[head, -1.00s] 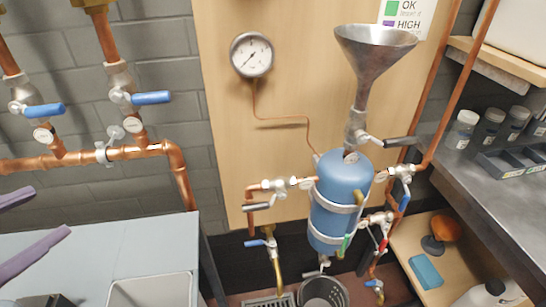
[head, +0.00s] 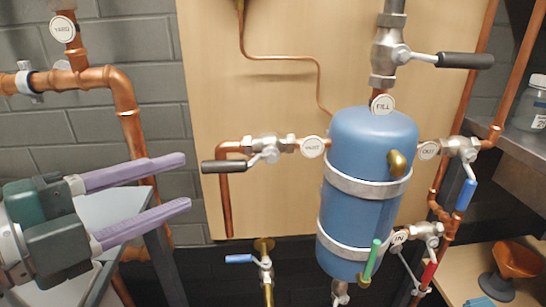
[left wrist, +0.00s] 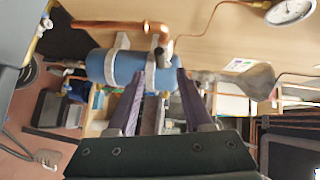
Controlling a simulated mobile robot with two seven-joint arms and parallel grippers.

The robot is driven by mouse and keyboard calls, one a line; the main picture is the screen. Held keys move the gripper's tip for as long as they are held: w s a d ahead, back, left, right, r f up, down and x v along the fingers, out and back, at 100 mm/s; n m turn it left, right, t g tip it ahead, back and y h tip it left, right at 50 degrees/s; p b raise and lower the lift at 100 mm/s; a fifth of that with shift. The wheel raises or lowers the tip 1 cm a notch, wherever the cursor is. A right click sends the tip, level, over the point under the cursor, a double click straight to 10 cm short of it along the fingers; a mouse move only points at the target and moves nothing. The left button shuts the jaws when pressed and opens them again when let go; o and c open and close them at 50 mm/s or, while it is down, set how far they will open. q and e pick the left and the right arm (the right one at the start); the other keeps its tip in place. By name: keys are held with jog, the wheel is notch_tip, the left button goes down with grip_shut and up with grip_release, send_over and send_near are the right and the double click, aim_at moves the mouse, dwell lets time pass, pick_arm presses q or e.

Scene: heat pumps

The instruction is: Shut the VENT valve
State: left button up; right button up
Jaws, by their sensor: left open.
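The VENT valve (head: 265,148) is on the short copper pipe left of the blue tank (head: 365,200) in the head view, beside a round tag reading VENT (head: 313,147). Its black-gripped lever (head: 223,166) points left, roughly along the horizontal pipe. My left gripper (head: 186,181) is open and empty, its two purple fingers pointing right, with the tips a little left of the lever and apart from it. In the left wrist view the open fingers (left wrist: 160,80) point toward the tank (left wrist: 105,66); the valve's lever is not clear there. My right gripper is not in view.
The FILL valve (head: 395,55) with a black lever is above the tank. The OUT valve (head: 460,148) and IN valve (head: 425,232) are on its right. A blue-handled drain valve (head: 262,262) sits below the VENT pipe. A grey-blue worktop (head: 115,210) lies near my left gripper.

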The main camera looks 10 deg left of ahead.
aim_at(217, 169)
pick_arm(q)
jog(key=b+x, duration=0.1)
jog(key=x, duration=0.7)
jog(key=shift+w, duration=0.1)
grip_shut()
dwell(1.3)
